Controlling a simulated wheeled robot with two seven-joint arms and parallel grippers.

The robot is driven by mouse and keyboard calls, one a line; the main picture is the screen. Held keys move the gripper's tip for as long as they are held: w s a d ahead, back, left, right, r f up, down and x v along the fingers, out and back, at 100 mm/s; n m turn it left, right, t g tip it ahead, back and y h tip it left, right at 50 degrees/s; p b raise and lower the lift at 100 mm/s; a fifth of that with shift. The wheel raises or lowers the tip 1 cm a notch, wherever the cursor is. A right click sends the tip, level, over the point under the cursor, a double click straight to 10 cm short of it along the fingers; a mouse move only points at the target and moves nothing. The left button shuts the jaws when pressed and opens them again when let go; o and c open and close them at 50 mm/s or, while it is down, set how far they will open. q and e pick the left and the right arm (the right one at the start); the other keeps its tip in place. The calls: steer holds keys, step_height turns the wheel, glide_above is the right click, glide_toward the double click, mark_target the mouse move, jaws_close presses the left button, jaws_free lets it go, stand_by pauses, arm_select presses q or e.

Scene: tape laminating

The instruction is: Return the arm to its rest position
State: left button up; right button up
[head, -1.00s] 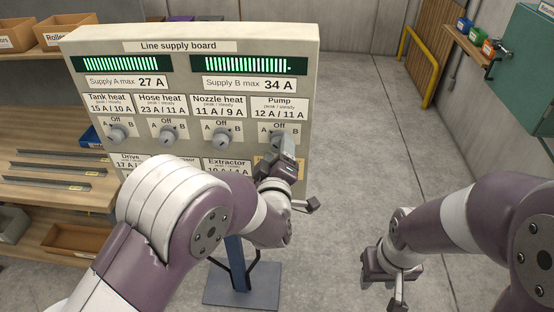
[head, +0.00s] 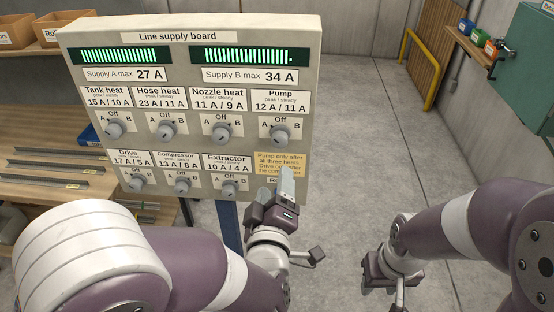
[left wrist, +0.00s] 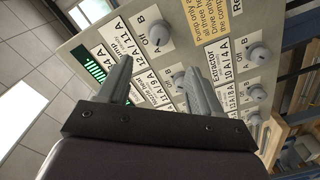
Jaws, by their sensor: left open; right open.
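The line supply board (head: 190,75) stands upright, with two lit green bar displays, Supply A max 27 A and Supply B max 34 A. Its upper knobs are Tank heat (head: 114,130), Hose heat (head: 165,130), Nozzle heat (head: 221,132) and Pump (head: 281,133); lower ones are Drive, Compressor and Extractor (head: 229,188). Knob directions are too small to read surely. My left gripper (head: 287,185) is in front of the board's lower right, partly covering the yellow note. In the left wrist view its fingers (left wrist: 155,75) are apart and empty. My right gripper (head: 388,283) is open, low at right, apart from the board.
Wooden shelving (head: 50,155) with metal strips and bins stands left of the board. At right are a small shelf with coloured bins (head: 478,36), a green cabinet (head: 528,65) and a yellow rail (head: 432,80). The grey floor (head: 360,140) between is clear.

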arm_select(q)
steer(key=s+d+f+m+g+h, duration=0.2)
steer(key=s+f+m+g, duration=0.1)
steer(key=f+m+g, duration=0.25)
steer(key=s+d+f+m+g+h, duration=0.2)
steer(key=s+f+m+g, duration=0.25)
steer(key=f, duration=0.25)
steer(key=s+a+g+y, duration=0.2)
steer(key=a+g, duration=0.1)
steer(key=a, duration=0.6)
steer(key=s+a+f+m+g+y, duration=0.1)
steer(key=s+a+g+y, duration=0.1)
steer(key=a, duration=0.8)
steer(key=shift+s+a+g, duration=0.15)
steer(key=shift+a+g, duration=0.1)
steer(key=shift+g, duration=0.55)
